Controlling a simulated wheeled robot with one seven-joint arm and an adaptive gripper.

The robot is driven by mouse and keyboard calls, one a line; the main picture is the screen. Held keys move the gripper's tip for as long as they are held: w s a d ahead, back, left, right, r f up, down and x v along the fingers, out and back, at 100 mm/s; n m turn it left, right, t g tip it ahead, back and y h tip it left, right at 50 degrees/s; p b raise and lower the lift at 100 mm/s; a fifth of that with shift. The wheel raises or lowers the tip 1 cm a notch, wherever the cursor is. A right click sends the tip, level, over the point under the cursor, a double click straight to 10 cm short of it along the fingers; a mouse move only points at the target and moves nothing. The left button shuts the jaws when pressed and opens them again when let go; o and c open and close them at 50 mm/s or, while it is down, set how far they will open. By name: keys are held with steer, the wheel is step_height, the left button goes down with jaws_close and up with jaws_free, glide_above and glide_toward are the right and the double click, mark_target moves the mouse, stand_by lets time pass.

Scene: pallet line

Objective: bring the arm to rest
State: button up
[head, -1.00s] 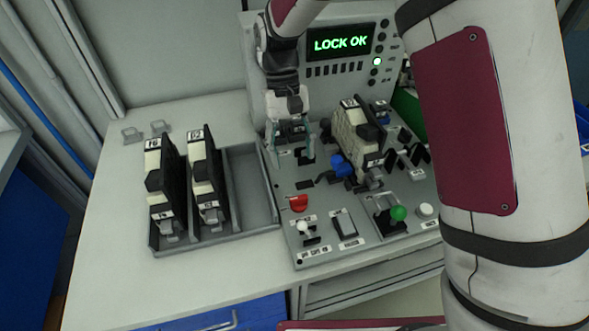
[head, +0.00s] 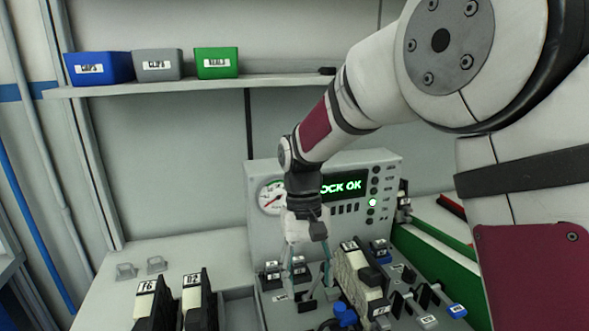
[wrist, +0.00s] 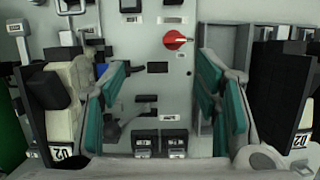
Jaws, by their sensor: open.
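My gripper (head: 308,278) is open and empty above the control panel, left of a cream and black module standing on the panel (head: 353,275). The wrist view shows a cream and black module marked 02 (wrist: 62,105) to the left of the fingers and another dark module marked 02 (wrist: 285,95) to the right. My arm reaches in from the right in the head view and covers part of the display.
A display console (head: 385,160) with green "OCK OK" lettering stands behind. Two modules (head: 150,300) and (head: 198,300) stand at the lower left. Blue (head: 100,68), grey (head: 158,64) and green (head: 217,62) bins sit on a shelf above. A red knob (wrist: 176,40) shows in the wrist view.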

steer(key=s+d+r+m+t+y, duration=0.15)
steer(key=s+d+r+t, duration=0.25)
steer(key=s+d+r, duration=0.6)
steer(key=s+d+r+m+t, duration=0.1)
steer(key=s+d+t, duration=0.3)
steer(key=s, duration=0.6)
steer(key=d+r, duration=0.1)
steer(key=d, duration=0.1)
steer(key=shift+s+d+h, duration=0.25)
steer(key=shift+d+h, duration=0.1)
steer(key=shift+m, duration=0.25)
